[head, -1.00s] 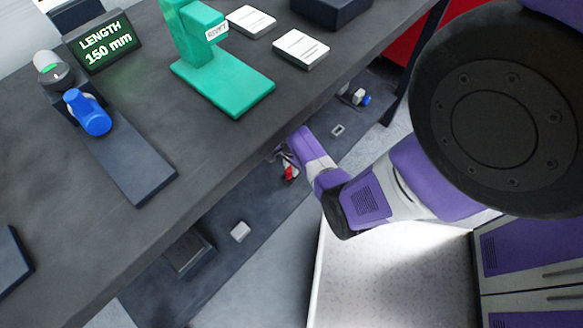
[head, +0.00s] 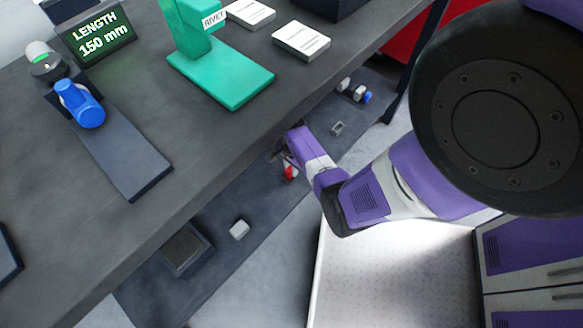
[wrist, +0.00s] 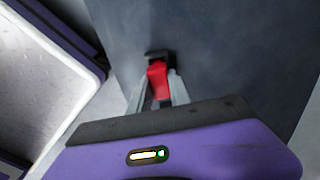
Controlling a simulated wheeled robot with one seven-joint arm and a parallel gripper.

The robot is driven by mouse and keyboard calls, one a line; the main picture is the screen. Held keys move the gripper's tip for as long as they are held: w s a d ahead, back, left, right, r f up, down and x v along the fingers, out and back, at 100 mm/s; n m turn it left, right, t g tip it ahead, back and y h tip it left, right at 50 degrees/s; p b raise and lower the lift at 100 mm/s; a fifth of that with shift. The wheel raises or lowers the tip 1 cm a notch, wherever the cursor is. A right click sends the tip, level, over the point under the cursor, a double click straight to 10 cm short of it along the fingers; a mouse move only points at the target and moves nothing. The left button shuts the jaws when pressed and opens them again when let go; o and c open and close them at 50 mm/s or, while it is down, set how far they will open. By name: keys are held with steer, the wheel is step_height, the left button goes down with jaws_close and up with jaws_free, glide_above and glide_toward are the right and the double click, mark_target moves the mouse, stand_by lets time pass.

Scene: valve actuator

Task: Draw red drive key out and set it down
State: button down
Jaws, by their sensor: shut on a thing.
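The red drive key (wrist: 158,82) is between the two grey fingers of my gripper (wrist: 157,77) in the wrist view. My gripper is shut on it. A small dark piece (wrist: 158,55) sits at the key's far end; I cannot tell whether the key is still inside it or clear of it. In the head view, the red key (head: 289,172) shows as a small patch below the bench edge, at the end of my purple wrist. My fingers there are partly hidden and too small to read.
A dark low surface (head: 275,205) runs below the bench. It bears a white block (head: 239,229), a dark open box (head: 187,249), a small grey piece (head: 338,128) and several blue-and-white pieces (head: 355,91). The grey bench top (head: 200,130) overhangs close to my wrist.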

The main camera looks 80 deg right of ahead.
steer(key=shift+f, duration=0.45)
steer(key=c, duration=1.1)
jaws_free()
steer(key=shift+r, duration=0.15)
step_height(320, 180, up, 8)
steer(key=p, duration=0.3)
steer(key=shift+f, duration=0.2)
